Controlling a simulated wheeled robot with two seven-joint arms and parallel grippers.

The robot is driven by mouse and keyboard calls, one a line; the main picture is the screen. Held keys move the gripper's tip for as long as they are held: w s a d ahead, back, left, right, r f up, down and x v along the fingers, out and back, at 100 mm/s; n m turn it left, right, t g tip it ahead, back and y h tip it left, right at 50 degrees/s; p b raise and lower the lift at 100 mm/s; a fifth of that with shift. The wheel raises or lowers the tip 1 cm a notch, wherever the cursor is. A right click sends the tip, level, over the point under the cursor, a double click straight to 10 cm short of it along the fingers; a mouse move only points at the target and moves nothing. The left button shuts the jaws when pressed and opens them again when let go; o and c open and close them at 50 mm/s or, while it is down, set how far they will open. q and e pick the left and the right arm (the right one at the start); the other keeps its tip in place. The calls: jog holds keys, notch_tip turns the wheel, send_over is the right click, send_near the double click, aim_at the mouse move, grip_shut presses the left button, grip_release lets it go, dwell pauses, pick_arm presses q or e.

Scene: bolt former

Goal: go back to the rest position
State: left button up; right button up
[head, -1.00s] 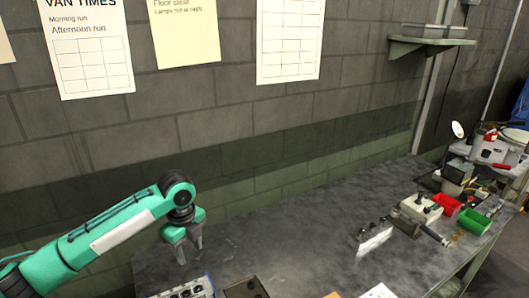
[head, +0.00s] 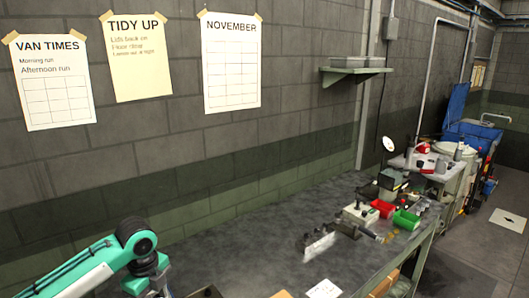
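My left arm comes in from the lower left in the head view, green with a dark wrist joint. My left gripper (head: 156,290) hangs at the bottom edge over the near left part of the workbench (head: 240,240). Its fingertips are cut off by the frame, so I cannot tell if it is open or shut. My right gripper is not in view.
On the bench's right part are a red bin (head: 384,208), a green bin (head: 406,219) and a small pale block-like device (head: 360,215). A wall shelf (head: 354,73) hangs above. The bench's middle is mostly clear. Open floor (head: 470,255) lies at the right.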

pick_arm(q)
jog(key=s+d+f+n+t+h, duration=0.25)
jog(key=s+d+f+n, duration=0.45)
jog(key=s+d+f, duration=0.5)
jog(key=s+a+f+n+y, duration=0.1)
jog(key=s+a+f+n, duration=0.1)
jog(key=s+a+n, duration=0.4)
jog(key=s+a+f+n+y, duration=0.1)
jog(key=s+a+n, duration=0.1)
jog(key=s+n, duration=0.7)
notch_tip(320, 180, down, 31)
jog(key=s+m, duration=0.2)
jog(key=s+a+f+g, duration=0.1)
jog(key=s+f, duration=0.8)
jog(key=f, duration=0.1)
jog(key=s+a+f+b, duration=0.1)
jog(key=s+a+f, duration=0.1)
jog(key=s+f, duration=0.8)
jog(key=shift+s+a+f+g, duration=0.15)
jog(key=shift+a+f+g, duration=0.15)
jog(key=shift+f, duration=0.35)
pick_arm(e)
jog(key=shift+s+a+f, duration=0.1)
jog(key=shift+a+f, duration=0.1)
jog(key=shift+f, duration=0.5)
pick_arm(q)
jog(key=shift+d+y, duration=0.1)
jog(key=shift+y, duration=0.15)
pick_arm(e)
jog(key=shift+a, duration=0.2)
